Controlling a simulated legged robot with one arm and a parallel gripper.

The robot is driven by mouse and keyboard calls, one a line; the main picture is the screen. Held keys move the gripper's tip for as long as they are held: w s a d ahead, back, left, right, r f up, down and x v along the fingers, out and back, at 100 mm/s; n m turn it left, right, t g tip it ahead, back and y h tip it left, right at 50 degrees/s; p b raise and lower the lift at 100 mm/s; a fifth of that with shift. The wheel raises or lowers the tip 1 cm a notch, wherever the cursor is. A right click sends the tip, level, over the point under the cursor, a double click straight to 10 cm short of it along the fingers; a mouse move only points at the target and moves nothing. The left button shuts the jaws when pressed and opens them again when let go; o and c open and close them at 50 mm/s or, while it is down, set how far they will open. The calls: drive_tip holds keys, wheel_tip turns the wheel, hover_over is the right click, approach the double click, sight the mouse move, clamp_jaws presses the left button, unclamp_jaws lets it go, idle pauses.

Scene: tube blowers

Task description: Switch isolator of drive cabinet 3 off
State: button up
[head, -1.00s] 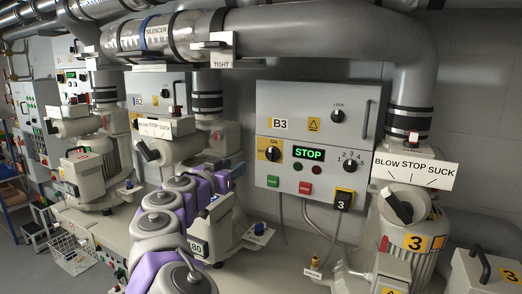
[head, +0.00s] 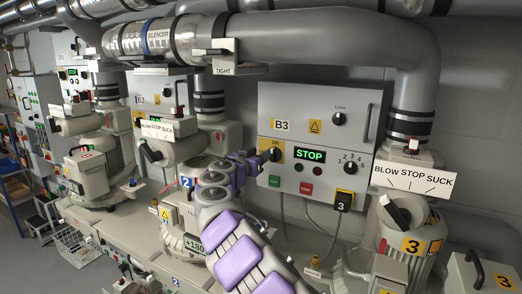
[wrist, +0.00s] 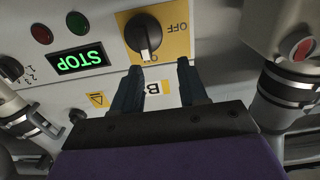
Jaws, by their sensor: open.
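Drive cabinet B3 (head: 350,105) is a grey wall box. Its isolator (head: 275,154) is a black rotary knob on a yellow plate, at the cabinet's left side. In the wrist view, which is upside down, the isolator knob (wrist: 145,40) shows close up with its white mark toward the ON lettering, and OFF is printed to the right. My gripper (wrist: 160,82) is open, its two dark fingers on either side below the knob in the picture and apart from it. In the head view my gripper (head: 256,160) is just left of the isolator.
A green STOP display (head: 310,155) sits right of the isolator, with a numbered selector (head: 348,168) beyond it. Blower 3 (head: 408,235) stands to the right and the B2 blower (head: 172,140) to the left. A grey pipe (head: 310,40) runs above the cabinet.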

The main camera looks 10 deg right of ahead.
sight(272, 150)
drive_tip(key=d, duration=0.1)
drive_tip(key=w+d, duration=0.1)
drive_tip(key=d, duration=0.1)
drive_tip(key=w+d+p, duration=0.1)
drive_tip(key=d, duration=0.1)
drive_tip(key=shift+w+d, duration=0.1)
drive_tip(key=shift+d, duration=0.15)
drive_tip(key=shift+w+a, duration=0.1)
drive_tip(key=shift+a, duration=0.3)
drive_tip(key=shift+w+a+f, duration=0.15)
drive_tip(key=shift+w+a, duration=0.25)
drive_tip(key=shift+a, duration=0.55)
drive_tip(key=shift+s+d, duration=0.3)
drive_tip(key=shift+d, duration=0.2)
drive_tip(key=shift+c, duration=0.9)
drive_tip(key=shift+d, duration=0.5)
drive_tip(key=c, duration=0.3)
drive_tip(key=shift+w+a, duration=0.1)
drive_tip(key=shift+a, duration=0.1)
drive_tip(key=c, duration=0.3)
drive_tip(key=shift+a, duration=0.2)
clamp_jaws()
